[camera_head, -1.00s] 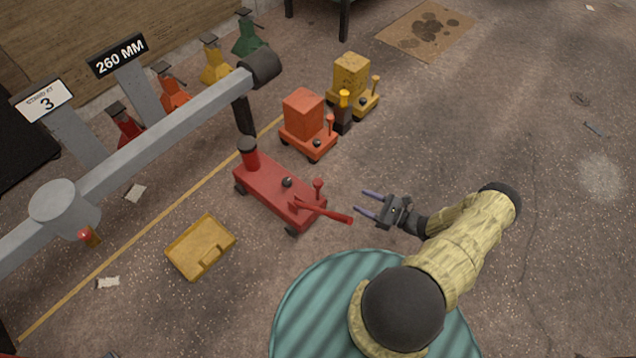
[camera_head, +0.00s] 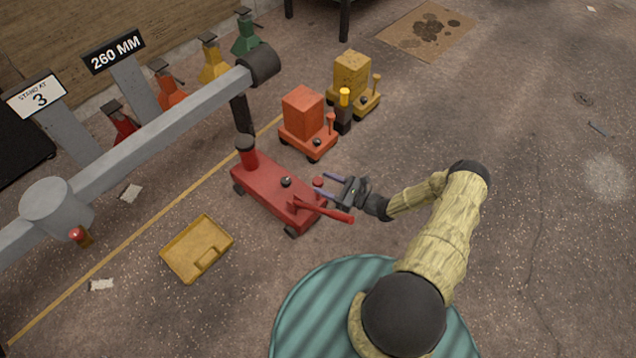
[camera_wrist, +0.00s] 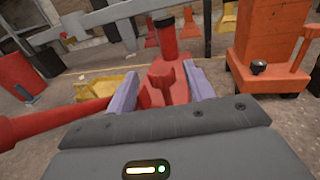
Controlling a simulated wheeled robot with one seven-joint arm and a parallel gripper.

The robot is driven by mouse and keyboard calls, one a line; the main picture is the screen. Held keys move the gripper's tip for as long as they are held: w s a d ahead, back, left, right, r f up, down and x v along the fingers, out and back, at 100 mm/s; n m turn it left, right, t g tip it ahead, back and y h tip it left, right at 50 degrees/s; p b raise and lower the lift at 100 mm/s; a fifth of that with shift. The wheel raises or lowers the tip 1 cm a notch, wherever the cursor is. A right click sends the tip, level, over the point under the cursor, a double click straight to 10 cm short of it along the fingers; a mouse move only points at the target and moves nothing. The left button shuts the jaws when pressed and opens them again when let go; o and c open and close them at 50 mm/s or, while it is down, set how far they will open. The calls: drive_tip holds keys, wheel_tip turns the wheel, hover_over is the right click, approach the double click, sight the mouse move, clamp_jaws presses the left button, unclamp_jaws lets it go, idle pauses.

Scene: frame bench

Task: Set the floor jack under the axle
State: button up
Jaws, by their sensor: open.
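The red floor jack (camera_head: 265,192) stands on the floor, with a black-capped post (camera_head: 247,155) at its far left end and a red lever (camera_head: 325,208) at its near right end. The grey axle (camera_head: 150,125) runs diagonally above the floor at left; the jack is to its right, apart from it. My gripper (camera_head: 322,184) is open at the jack's near right end, its lilac fingers either side of a short red knob (camera_head: 318,182). Contact cannot be told. In the wrist view the jack (camera_wrist: 170,75) lies ahead between the fingers, the lever at left.
An orange jack (camera_head: 308,140) and a yellow jack (camera_head: 355,98), both with blocks, stand behind, a dark post with yellow top (camera_head: 343,115) beside them. A yellow tray (camera_head: 195,250) lies at front left. Several coloured stands line the wall beyond the axle. The right floor is mostly clear.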

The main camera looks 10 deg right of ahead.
sight(318, 180)
drive_tip(key=shift+b+x, duration=0.35)
drive_tip(key=shift+x, duration=1.3)
clamp_jaws()
